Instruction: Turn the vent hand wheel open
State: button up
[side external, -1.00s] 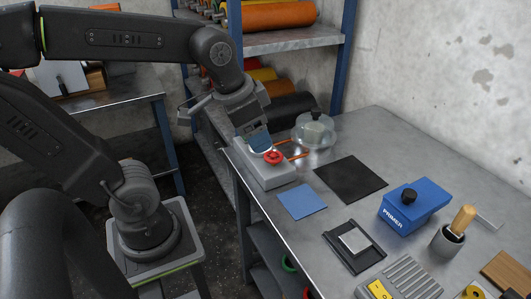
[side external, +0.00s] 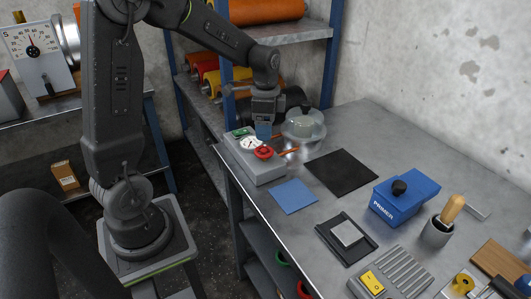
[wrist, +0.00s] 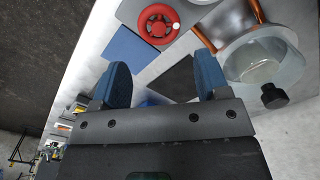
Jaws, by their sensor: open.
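The red vent hand wheel (side external: 263,152) sits on top of a grey box (side external: 262,174) at the near-left end of the bench, beside a round white gauge (side external: 249,143). In the wrist view the wheel (wrist: 141,22) shows beyond the fingertips, with a pale knob on its rim. My gripper (side external: 263,132) hangs pointing down just above and behind the wheel, apart from it. In the wrist view my gripper (wrist: 163,78) has its two blue fingers wide apart with nothing between them.
A clear dome vessel (side external: 304,126) with a black knob stands close right of my gripper, with orange pipes (side external: 289,151) running from the box. A blue sheet (side external: 293,196), a black mat (side external: 341,172) and a blue primer box (side external: 405,199) lie farther right.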

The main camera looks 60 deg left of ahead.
aim_at(266, 150)
notch_tip(266, 150, down, 9)
jog(key=shift+f, duration=0.15)
jog(key=shift+c, duration=0.2)
jog(key=c, duration=0.6)
